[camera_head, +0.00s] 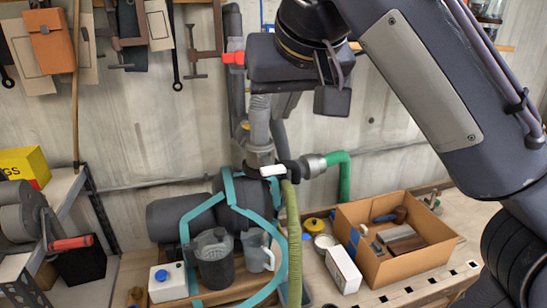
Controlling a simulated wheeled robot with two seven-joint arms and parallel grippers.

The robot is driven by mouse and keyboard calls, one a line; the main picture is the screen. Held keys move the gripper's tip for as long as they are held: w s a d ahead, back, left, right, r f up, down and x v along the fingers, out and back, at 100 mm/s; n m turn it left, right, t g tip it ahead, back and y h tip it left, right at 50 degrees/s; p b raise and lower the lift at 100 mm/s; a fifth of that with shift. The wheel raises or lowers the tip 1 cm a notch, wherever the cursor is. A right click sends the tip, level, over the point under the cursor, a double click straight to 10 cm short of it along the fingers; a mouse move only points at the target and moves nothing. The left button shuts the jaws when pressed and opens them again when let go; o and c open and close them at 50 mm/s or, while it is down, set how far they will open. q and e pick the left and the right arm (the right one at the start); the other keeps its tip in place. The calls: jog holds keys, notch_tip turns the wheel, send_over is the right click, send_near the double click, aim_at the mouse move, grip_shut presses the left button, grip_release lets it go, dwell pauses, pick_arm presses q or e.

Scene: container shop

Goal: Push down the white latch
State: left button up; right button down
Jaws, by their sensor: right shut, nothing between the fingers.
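The white latch (272,170) is a short white bar at the pipe joint in the middle of the view. It sticks out to the right, close to level, just left of a metal coupling (312,166) on a green hose. My right gripper (276,112) hangs down from the arm at the upper right. It is above the latch, shut and empty. The gripper's lower end overlaps the grey pipe in the picture, so I cannot tell whether it touches anything. My left gripper is not in view.
A cardboard box (410,262) of tools stands on the bench to the right, beside a small white box (343,270). A dark tank (240,203) with teal bands and grey jugs (214,262) are below left. A red valve handle (234,58) is above left.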

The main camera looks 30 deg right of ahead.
jog(key=b, duration=0.1)
send_over(271, 166)
jog(key=s, duration=0.2)
notch_tip(271, 166, down, 6)
jog(key=f, duration=0.4)
jog(key=shift+s+a+b, duration=0.15)
jog(key=shift+a+b, duration=0.1)
jog(key=shift+b, duration=0.05)
jog(key=shift+f, duration=0.2)
